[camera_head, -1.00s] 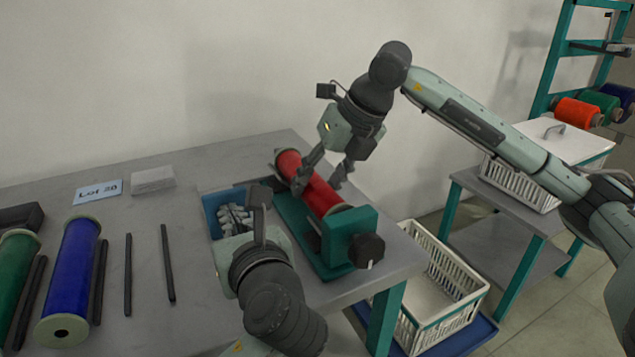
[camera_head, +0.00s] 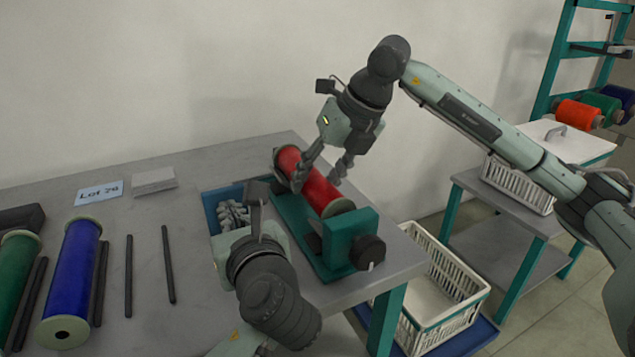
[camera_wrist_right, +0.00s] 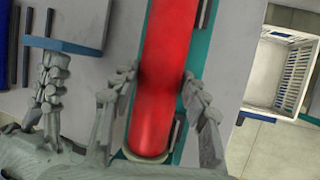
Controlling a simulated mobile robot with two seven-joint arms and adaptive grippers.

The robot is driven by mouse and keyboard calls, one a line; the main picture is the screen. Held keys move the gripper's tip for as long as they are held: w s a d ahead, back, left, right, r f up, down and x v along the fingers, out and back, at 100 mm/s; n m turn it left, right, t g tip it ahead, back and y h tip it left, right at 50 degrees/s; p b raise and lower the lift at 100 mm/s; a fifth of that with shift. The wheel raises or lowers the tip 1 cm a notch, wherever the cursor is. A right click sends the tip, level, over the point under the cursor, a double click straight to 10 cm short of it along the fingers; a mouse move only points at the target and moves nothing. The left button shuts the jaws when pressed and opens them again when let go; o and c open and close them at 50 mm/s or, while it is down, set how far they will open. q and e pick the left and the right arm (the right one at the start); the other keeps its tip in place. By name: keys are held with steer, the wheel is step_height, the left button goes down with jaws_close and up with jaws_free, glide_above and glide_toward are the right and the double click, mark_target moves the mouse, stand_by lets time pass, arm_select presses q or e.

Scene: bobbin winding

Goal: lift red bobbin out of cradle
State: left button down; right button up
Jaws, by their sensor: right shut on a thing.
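In the right wrist view the red bobbin (camera_wrist_right: 163,80) runs between the two fingers. My left gripper (camera_head: 240,222) is beside the cradle, over the blue tray (camera_head: 212,214). Its fingers are partly hidden by its own wrist, so its opening is unclear.
A blue bobbin (camera_head: 72,283), a green bobbin (camera_head: 15,280) and dark rods (camera_head: 168,264) lie on the left of the grey table. A lot card (camera_head: 100,191) and a grey block (camera_head: 153,181) lie behind. A white basket (camera_head: 437,300) stands below the table's right edge.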

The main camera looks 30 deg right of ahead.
steer(key=shift+r, duration=4.6)
arm_select(q)
steer(key=shift+s+a, duration=0.2)
steer(key=shift+s, duration=3.25)
steer(key=shift+s, duration=0.15)
steer(key=s, duration=0.2)
steer(key=s+r, duration=0.1)
steer(key=s, duration=0.4)
steer(key=shift+a+r, duration=0.2)
steer(key=shift+r, duration=0.05)
